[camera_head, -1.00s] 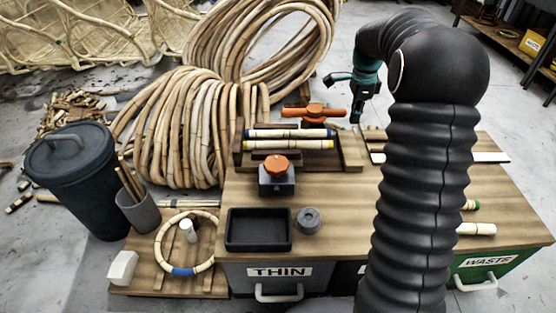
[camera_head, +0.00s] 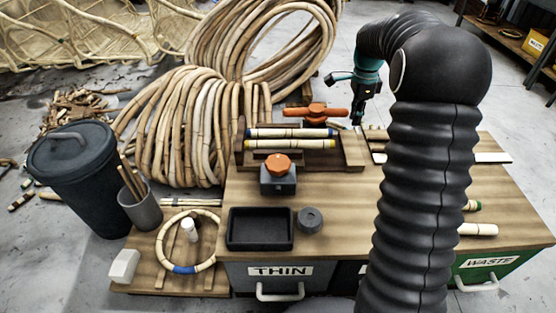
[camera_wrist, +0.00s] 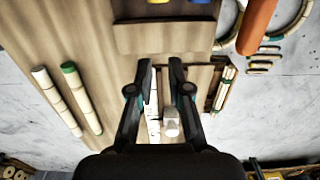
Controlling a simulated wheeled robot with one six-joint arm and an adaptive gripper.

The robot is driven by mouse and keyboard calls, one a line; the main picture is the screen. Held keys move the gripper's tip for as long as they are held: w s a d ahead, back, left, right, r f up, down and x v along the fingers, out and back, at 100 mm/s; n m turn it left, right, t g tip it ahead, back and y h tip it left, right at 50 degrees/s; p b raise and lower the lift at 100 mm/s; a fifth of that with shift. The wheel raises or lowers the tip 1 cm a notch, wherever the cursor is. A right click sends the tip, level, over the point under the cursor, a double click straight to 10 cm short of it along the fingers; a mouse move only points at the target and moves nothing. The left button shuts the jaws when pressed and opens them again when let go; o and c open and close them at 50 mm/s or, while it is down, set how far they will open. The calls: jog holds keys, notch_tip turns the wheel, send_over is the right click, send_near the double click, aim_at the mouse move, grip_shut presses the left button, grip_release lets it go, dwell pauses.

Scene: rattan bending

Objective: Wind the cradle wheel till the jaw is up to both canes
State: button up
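Two pale canes lie side by side across the wooden cradle (camera_head: 354,160): a blue-banded cane (camera_head: 290,133) behind and a yellow-banded cane (camera_head: 290,144) in front. The orange cradle wheel (camera_head: 317,113) is behind them, its arms roughly level. I cannot tell whether the jaw touches either cane. My gripper (camera_head: 357,119) hangs to the right of the wheel, apart from it. In the wrist view my gripper (camera_wrist: 160,62) has its fingers spread with nothing held between them. An orange bar (camera_wrist: 257,25), perhaps part of the wheel, shows at that view's upper right.
An orange knob (camera_head: 278,163) on a grey block stands before the cradle. Large cane coils (camera_head: 180,125) stand at left. Loose canes (camera_head: 478,230) lie at right. Bare bench top lies right of the knob.

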jog(key=o, duration=1.1)
jog(key=shift+n, duration=0.8)
jog(key=a+r, duration=0.1)
jog(key=a, duration=0.1)
jog(key=a+r+p, duration=0.1)
jog(key=a+r, duration=0.1)
jog(key=a, duration=0.1)
jog(key=a+r+p, duration=0.1)
jog(key=a+r, duration=0.1)
jog(key=a, duration=0.1)
jog(key=shift+s+r, duration=0.1)
jog(key=shift+o, duration=0.2)
notch_tip(320, 180, up, 4)
jog(key=m+p, duration=0.4)
jog(key=m, duration=2.9)
send_over(278, 162)
notch_tip(278, 162, down, 14)
jog(key=shift+f, duration=0.1)
jog(key=c, duration=1.1)
